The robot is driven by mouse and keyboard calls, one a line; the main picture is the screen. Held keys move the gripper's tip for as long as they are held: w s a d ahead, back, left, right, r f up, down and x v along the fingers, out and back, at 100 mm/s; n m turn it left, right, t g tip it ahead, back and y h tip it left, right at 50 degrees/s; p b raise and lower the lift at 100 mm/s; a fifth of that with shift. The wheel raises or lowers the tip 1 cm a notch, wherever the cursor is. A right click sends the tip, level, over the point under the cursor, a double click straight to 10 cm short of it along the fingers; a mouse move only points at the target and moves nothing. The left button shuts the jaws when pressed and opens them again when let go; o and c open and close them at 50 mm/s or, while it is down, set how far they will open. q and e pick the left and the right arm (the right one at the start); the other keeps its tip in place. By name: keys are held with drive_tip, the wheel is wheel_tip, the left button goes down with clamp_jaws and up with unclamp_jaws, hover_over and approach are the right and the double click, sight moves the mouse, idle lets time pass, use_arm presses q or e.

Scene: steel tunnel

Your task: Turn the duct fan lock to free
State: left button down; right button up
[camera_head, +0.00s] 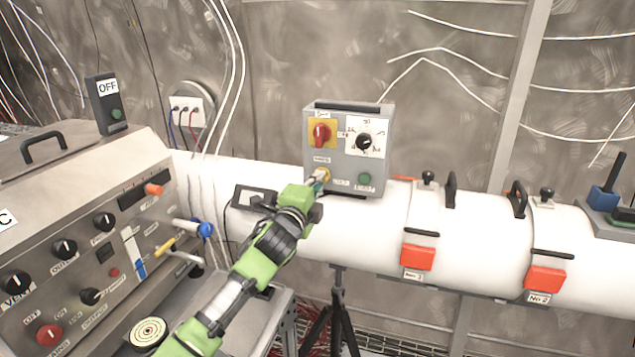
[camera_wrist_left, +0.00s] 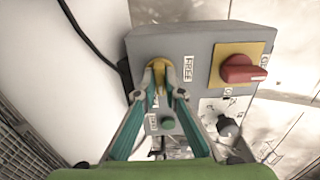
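The grey control box (camera_head: 350,150) stands on the white duct. The duct fan lock, a small yellow part low on its left face, shows in the left wrist view (camera_wrist_left: 158,68) between my fingertips. A FREE label (camera_wrist_left: 188,68) sits beside it. In the wrist view another label lies below it, mostly hidden by the fingers. My left gripper (camera_head: 319,181) is at the lock, its teal fingertips (camera_wrist_left: 162,84) close on both sides of it and apparently touching. The fingers partly cover the lock, so its exact setting is hard to tell. My right gripper is not in view.
The box also carries a red knob on a yellow plate (camera_head: 320,132), a black dial (camera_head: 364,141) and a green button (camera_head: 364,178). A large control console (camera_head: 80,240) stands at left. The duct (camera_head: 370,235) has red-latched clamps at right. A tripod (camera_head: 335,310) is below.

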use_arm(q)
drive_tip(key=shift+f+n, duration=0.1)
drive_tip(key=shift+n, duration=0.2)
drive_tip(key=shift+f+n+p, duration=0.1)
drive_tip(key=shift+n+p, duration=0.85)
drive_tip(key=shift+n, duration=7.65)
drive_tip(key=c, duration=2.1)
unclamp_jaws()
drive_tip(key=shift+c, duration=0.2)
